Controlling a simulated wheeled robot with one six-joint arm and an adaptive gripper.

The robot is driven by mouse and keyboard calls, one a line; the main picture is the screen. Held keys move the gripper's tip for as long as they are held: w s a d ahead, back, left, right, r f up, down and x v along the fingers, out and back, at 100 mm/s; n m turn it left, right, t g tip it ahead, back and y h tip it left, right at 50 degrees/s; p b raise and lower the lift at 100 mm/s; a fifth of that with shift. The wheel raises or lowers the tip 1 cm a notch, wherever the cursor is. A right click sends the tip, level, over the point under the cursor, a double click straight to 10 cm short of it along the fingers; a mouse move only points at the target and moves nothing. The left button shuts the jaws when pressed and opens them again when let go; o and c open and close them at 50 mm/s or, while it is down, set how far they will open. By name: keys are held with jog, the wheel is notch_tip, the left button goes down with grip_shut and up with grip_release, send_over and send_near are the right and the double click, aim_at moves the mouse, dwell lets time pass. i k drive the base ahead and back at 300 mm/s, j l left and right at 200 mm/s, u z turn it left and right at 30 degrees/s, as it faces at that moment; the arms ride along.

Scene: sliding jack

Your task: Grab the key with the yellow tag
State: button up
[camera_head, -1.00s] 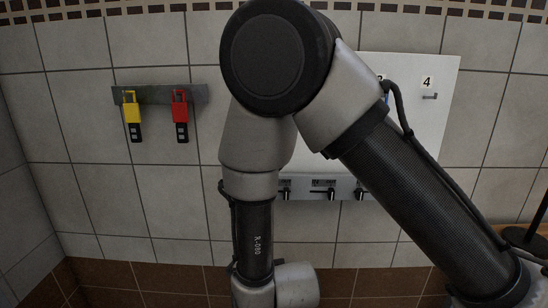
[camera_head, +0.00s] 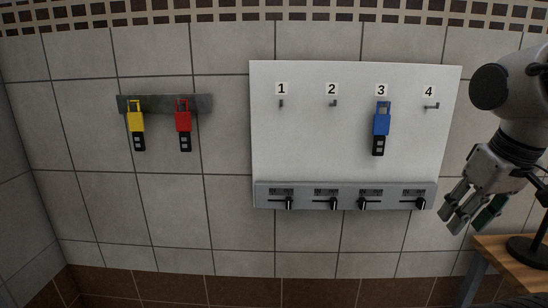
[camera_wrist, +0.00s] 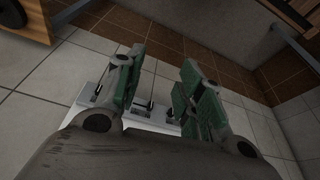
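The key with the yellow tag (camera_head: 136,122) hangs upright at the left of a dark wall rack (camera_head: 160,102). Beside it, apart, hangs a key with a red tag (camera_head: 184,122). My gripper (camera_head: 462,218) is at the far right in the head view, far from both keys, near the wooden table. In the wrist view my gripper (camera_wrist: 155,92) shows its green-padded fingers spread apart with nothing between them. The yellow key does not show in the wrist view.
A white board (camera_head: 310,140) with hooks numbered 1 to 4 is on the tiled wall, a blue-tagged key (camera_head: 381,124) on hook 3. A panel with several sliders (camera_head: 345,194) runs below. A wooden table (camera_head: 515,258) stands at the lower right.

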aim_at(135, 119)
jog(key=u, duration=1.25)
